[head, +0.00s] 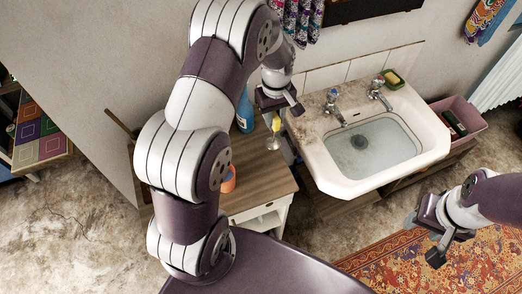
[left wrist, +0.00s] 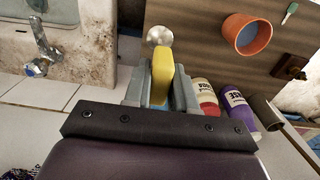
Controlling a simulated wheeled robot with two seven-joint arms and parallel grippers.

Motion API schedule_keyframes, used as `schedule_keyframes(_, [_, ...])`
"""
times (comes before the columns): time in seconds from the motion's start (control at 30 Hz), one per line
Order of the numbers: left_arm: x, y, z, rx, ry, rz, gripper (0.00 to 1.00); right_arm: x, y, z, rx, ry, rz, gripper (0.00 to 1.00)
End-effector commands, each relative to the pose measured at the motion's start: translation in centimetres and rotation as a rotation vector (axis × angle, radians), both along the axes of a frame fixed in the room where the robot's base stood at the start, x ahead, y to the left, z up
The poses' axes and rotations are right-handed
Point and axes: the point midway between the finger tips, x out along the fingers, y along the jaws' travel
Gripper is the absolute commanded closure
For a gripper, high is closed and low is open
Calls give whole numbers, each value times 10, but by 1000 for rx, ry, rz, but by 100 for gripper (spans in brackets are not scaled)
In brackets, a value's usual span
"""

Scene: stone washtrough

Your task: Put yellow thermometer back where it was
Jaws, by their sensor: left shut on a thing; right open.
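The yellow thermometer (head: 276,123) is between the fingers of my left gripper (head: 277,108), above the wooden cabinet top (head: 263,180) left of the sink. In the left wrist view the yellow thermometer (left wrist: 162,70) stands out between the grey fingers of my left gripper (left wrist: 162,92), which are shut on it. Its lower part is hidden by the fingers there. A small round metallic disc (left wrist: 159,36) shows just beyond its end. I cannot tell whether they touch.
An orange cup (left wrist: 247,33) stands on the cabinet top, partly behind my left arm in the head view. A blue bottle (head: 244,112) stands at the back. Red (left wrist: 205,97) and purple (left wrist: 240,108) bottles are close beside my left fingers. The sink (head: 370,145) adjoins on the right.

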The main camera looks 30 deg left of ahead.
Motion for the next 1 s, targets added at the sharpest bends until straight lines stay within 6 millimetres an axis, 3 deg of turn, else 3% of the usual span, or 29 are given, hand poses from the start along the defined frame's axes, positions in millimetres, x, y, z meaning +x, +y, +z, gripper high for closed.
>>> schedule_keyframes(0.03, [-17,1,-1,0,6,0,100,0,0,13,0,0,0,49])
schedule_keyframes(0.1, [-37,2,-14,0,6,0,100,0,0,20,0,0,0,49])
schedule_keyframes(0.3, [-69,5,-38,0,-1,-1,100,0,0,28,0,0,0,49])
schedule_keyframes(0.6, [-72,5,-81,0,-1,-1,100,0,0,41,0,-1,0,49])
schedule_keyframes(0.93, [-72,5,-87,0,-1,-2,100,0,0,36,0,0,0,49])
schedule_keyframes(0.97, [-72,5,-85,0,-1,-2,65,0,0,38,0,0,0,49])
schedule_keyframes(1.0, [-72,5,-85,0,-1,-2,52,0,0,38,0,0,0,49])
